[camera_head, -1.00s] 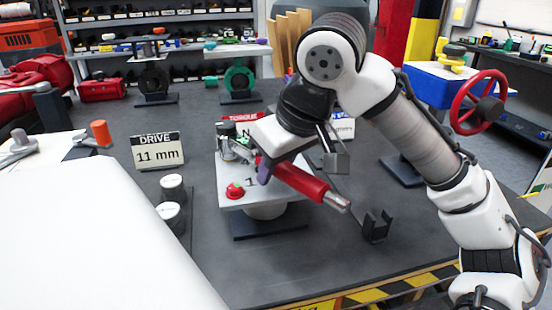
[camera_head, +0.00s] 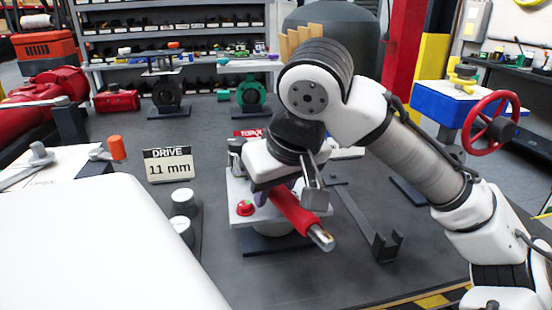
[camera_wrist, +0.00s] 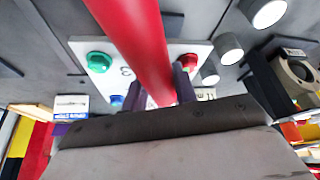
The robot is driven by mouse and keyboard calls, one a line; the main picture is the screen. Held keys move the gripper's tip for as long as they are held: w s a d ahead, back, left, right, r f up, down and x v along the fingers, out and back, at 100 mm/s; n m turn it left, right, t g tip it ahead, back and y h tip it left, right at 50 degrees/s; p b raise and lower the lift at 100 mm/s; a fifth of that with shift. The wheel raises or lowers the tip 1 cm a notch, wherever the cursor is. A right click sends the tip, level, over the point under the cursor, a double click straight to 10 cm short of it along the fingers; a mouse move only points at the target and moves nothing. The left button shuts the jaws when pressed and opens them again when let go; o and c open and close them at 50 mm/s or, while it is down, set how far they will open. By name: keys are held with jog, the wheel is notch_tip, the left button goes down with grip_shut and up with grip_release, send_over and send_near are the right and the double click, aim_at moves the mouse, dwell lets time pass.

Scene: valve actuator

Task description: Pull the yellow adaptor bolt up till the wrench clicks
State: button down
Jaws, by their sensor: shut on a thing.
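The red wrench handle (camera_head: 293,210) with a bare metal end lies across the front right of a light grey plate (camera_head: 236,190) on a dark base. My gripper (camera_head: 270,196) is shut on this handle. In the wrist view the handle (camera_wrist: 137,45) runs between the two purple fingers (camera_wrist: 157,92). The wrench head is hidden behind my gripper. I cannot make out a yellow adaptor bolt on the plate. A red button (camera_head: 245,208) shows at the plate's left front corner. A green button (camera_wrist: 98,62) shows in the wrist view.
The "DRIVE 11 mm" sign (camera_head: 168,164) and two white-topped cylinders (camera_head: 183,202) stand left of the plate. A dark forked stand (camera_head: 385,247) is at the right. A red sign (camera_head: 248,133) is partly hidden behind my arm. Bare tabletop lies in front.

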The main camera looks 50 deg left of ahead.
aim_at(242, 206)
jog(key=shift+r, duration=0.1)
jog(key=shift+s+a+m+t+p, duration=0.15)
jog(key=shift+s+m+t+p, duration=0.1)
jog(key=shift+s+m, duration=0.35)
jog(key=shift+s+a+m+t+p, duration=0.15)
jog(key=shift+s+m+t+p, duration=0.1)
jog(key=shift+s+m, duration=0.35)
jog(key=shift+s, duration=0.15)
jog(key=shift+s+a+m+t, duration=0.3)
jog(key=shift+s+a+m, duration=0.1)
jog(key=shift+s+m, duration=0.3)
jog(key=shift+s+a+p, duration=0.1)
jog(key=shift+s+p, duration=0.2)
jog(key=shift+p, duration=0.05)
jog(key=shift+m, duration=0.3)
jog(key=shift+s+a+m+t+h, duration=0.5)
jog(key=shift+s+a+m, duration=0.25)
jog(key=shift+s+m, duration=0.3)
jog(key=shift+s+p, duration=0.1)
jog(key=shift+p, duration=0.2)
